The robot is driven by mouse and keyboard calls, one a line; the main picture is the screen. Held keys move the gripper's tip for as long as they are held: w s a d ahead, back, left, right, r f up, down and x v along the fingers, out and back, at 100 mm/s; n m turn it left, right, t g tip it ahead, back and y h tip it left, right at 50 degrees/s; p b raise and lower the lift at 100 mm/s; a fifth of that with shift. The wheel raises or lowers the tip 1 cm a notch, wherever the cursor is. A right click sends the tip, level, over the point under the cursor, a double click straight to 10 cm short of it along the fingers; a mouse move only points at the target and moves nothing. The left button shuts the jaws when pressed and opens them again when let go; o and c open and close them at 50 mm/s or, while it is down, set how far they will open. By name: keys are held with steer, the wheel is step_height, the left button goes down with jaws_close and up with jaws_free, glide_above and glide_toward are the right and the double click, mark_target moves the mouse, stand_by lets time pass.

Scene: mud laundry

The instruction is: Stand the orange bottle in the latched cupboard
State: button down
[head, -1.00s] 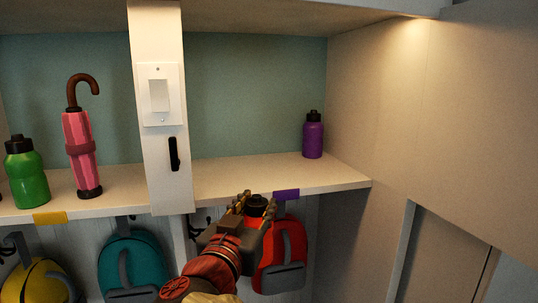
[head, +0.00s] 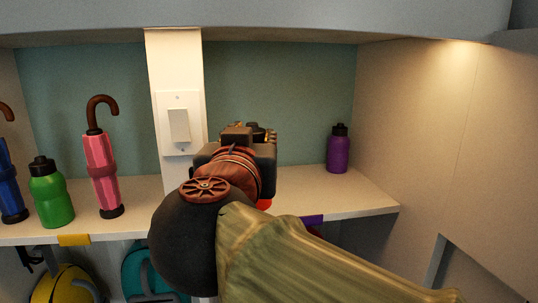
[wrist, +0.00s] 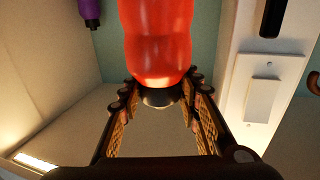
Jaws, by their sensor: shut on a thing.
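The orange bottle (wrist: 158,40), red-orange with a black cap, is held at its cap end by my gripper (wrist: 160,92). The wrist view is upside down, so the bottle hangs upright with its cap up. In the head view my gripper (head: 262,134) and arm hide most of it; only a red sliver of the bottle (head: 264,204) shows at the shelf's height. Whether its base touches the shelf is hidden. The open right compartment (head: 300,110) has a teal back and a pale shelf (head: 350,200). I cannot make out which part is the latched cupboard.
A purple bottle (head: 338,150) stands at the compartment's right. A white post (head: 178,65) with a switch plate (head: 179,122) stands left; its black handle (wrist: 271,18) shows in the wrist view. Left are a pink umbrella (head: 102,170), green bottle (head: 50,193) and blue umbrella (head: 10,180).

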steer(key=w+a, duration=0.3)
steer(key=w, duration=0.8)
step_height(320, 180, down, 7)
steer(key=shift+w+b, duration=0.25)
steer(key=shift+b, duration=0.15)
steer(key=shift+s+d+f, duration=0.1)
steer(key=c, duration=1.3)
jaws_free()
steer(key=s, duration=1.2)
steer(key=shift+d+b, duration=0.1)
steer(key=shift+b, duration=0.25)
